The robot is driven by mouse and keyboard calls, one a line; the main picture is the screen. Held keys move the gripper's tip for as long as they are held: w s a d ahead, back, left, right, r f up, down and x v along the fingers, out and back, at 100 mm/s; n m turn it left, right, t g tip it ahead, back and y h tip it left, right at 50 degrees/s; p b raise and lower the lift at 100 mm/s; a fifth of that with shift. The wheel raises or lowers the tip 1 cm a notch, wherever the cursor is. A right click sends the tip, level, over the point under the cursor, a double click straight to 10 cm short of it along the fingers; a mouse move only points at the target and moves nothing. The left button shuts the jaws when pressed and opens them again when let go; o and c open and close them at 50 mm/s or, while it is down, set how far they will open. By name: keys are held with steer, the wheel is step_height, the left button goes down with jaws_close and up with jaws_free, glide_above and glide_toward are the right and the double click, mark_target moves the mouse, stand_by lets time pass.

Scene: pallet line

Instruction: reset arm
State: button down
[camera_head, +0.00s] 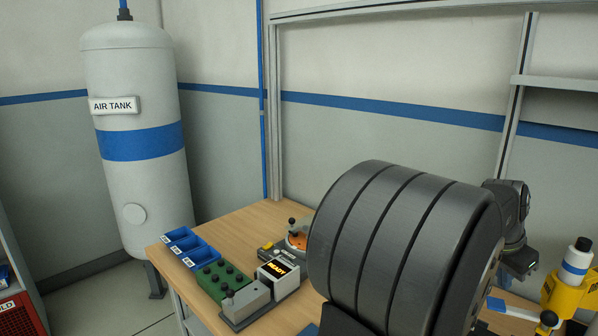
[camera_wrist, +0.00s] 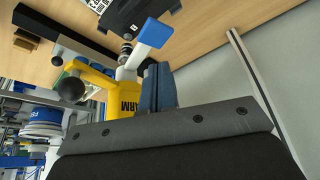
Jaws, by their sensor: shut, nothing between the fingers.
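My gripper (camera_wrist: 157,72) shows in the wrist view as two blue-grey fingers pressed together, with nothing between them. Its dark body with screws fills the bottom of that view. Beyond the fingertips is a white lever with a blue end (camera_wrist: 154,33); the gap between them is hard to judge. In the head view the gripper itself is not clearly visible; a big dark ribbed part, likely my own arm, covers the middle right. A blue-ended lever (camera_head: 508,309) also shows at the lower right there, beside a black ball knob (camera_head: 548,318).
A yellow part with the letters "ARM" (camera_wrist: 128,98) stands close beside the fingers, with a black ball (camera_wrist: 70,89) near it. On the wooden table (camera_head: 232,229) are blue bins (camera_head: 188,248), a green block (camera_head: 222,281) and a "READY" display (camera_head: 279,270). A yellow holder (camera_head: 562,297) carries a white bottle (camera_head: 575,262).

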mark_target(499, 302)
steer(key=shift+f, duration=2)
steer(key=s+a+r+n+t, duration=0.1)
steer(key=s+a+n, duration=0.15)
steer(key=a, duration=0.75)
steer(key=s+a+r+n+t, duration=0.15)
steer(key=s+a, duration=0.25)
steer(key=a, duration=0.6)
steer(key=s+a+f+n+y, duration=0.1)
steer(key=s+a+f+n, duration=0.1)
steer(key=s+a+f, duration=0.3)
steer(key=s+a+f+n+t+y, duration=0.1)
steer(key=s+a+f+n, duration=0.2)
steer(key=a, duration=0.8)
steer(key=s+f, duration=0.2)
steer(key=s, duration=0.2)
steer(key=shift+s+f+n, duration=0.15)
steer(key=shift+s+n, duration=0.1)
steer(key=shift+n, duration=0.05)
